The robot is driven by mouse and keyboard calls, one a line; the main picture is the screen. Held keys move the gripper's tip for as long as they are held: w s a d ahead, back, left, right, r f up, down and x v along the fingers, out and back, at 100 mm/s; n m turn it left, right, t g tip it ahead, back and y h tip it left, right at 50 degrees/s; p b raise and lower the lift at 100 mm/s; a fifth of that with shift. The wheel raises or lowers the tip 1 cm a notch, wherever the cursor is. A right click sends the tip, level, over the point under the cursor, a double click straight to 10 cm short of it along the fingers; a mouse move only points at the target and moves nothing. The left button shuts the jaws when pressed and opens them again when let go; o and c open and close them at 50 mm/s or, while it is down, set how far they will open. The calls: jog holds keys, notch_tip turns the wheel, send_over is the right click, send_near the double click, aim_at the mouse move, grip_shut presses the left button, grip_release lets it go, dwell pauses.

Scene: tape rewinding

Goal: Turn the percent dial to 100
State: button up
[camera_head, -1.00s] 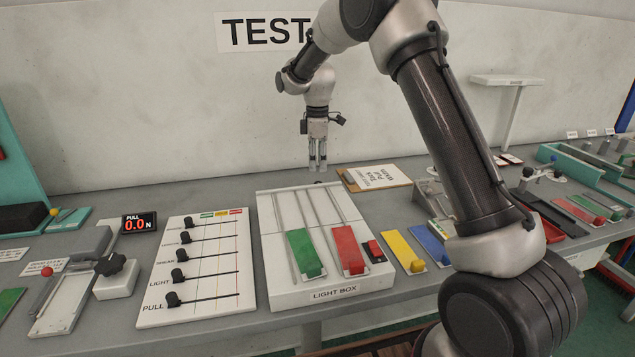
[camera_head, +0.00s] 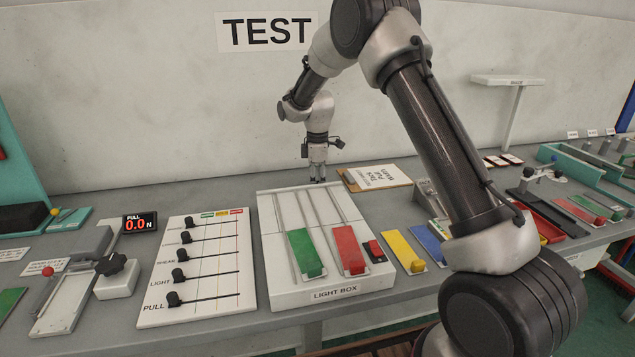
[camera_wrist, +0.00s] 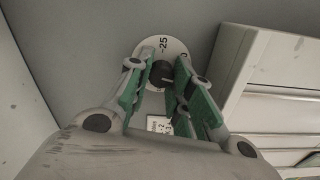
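The percent dial (camera_wrist: 176,49) is a pale round disc with a dark knob (camera_wrist: 161,73) at its centre; it shows at the top middle of the wrist view. The marks "-25" and "0" can be read on it; the rest of its scale is hidden by my fingers. My gripper (camera_wrist: 164,64) is open, with its green-padded fingers on either side of the knob. I cannot tell whether they touch it. In the head view, my gripper (camera_head: 318,174) points down just behind the light box, and the dial cannot be made out.
The white light box (camera_head: 285,285) stands in front of my gripper, with green and red sliders on it. A clipboard (camera_head: 400,178) lies to the right. The pull chart board (camera_head: 155,318) is at the left. The wall rises close behind my gripper.

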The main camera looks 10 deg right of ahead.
grip_shut()
jog(key=m, duration=0.3)
jog(key=shift+w+m, duration=0.1)
jog(key=shift+m, duration=0.3)
jog(key=m, duration=0.3)
jog(key=shift+d+m, duration=0.1)
jog(key=shift+m, duration=0.2)
jog(key=m, duration=0.4)
jog(key=shift+w, duration=0.1)
jog(key=shift+d+m, duration=0.1)
jog(key=shift+m, duration=2)
